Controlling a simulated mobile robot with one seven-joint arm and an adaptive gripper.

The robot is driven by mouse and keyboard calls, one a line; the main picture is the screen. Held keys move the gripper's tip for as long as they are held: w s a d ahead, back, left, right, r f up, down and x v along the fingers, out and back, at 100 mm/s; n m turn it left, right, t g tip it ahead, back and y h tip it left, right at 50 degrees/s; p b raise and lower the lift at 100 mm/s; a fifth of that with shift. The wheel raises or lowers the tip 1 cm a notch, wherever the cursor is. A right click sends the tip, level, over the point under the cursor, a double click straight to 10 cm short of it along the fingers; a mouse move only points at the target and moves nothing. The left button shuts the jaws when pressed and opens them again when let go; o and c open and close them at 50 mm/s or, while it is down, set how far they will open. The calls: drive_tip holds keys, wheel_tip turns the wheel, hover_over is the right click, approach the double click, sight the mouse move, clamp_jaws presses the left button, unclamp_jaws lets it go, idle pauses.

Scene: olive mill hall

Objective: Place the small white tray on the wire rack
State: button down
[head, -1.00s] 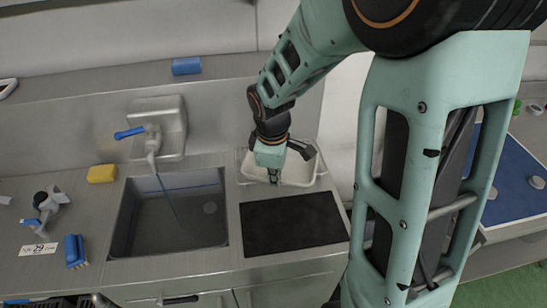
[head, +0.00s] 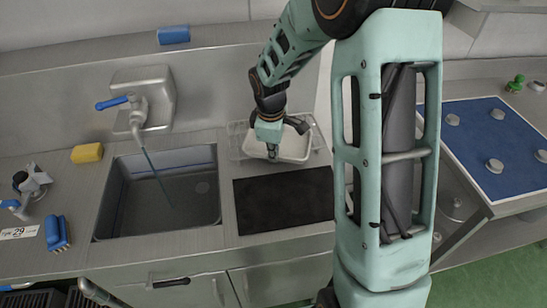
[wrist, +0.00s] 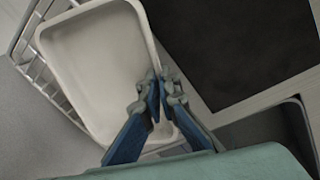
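The small white tray (head: 294,149) is at the wire rack (head: 236,141), beside the sink; it fills much of the wrist view (wrist: 95,65). My gripper (head: 272,154) is at the tray's near left edge. In the wrist view the blue fingers (wrist: 161,92) are close together, one inside the tray and one outside, with the rim between them.
A black mat (head: 284,200) lies in front of the rack. The sink (head: 162,195) with its tap (head: 137,112) is to the left. A yellow sponge (head: 87,153) and a blue brush (head: 57,233) lie further left. A blue panel with knobs (head: 490,145) is at the right.

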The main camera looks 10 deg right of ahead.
drive_tip(key=shift+r, duration=0.1)
drive_tip(key=c, duration=2.6)
unclamp_jaws()
drive_tip(key=shift+f, duration=0.2)
drive_tip(key=shift+c, duration=0.2)
drive_tip(key=o, duration=0.5)
drive_tip(key=r, duration=0.4)
drive_tip(key=s+r, duration=0.1)
drive_tip(key=r, duration=0.3)
drive_tip(key=s+r, duration=0.1)
drive_tip(key=r, duration=0.3)
drive_tip(key=shift+a+r, duration=0.15)
drive_tip(key=shift+a, duration=0.2)
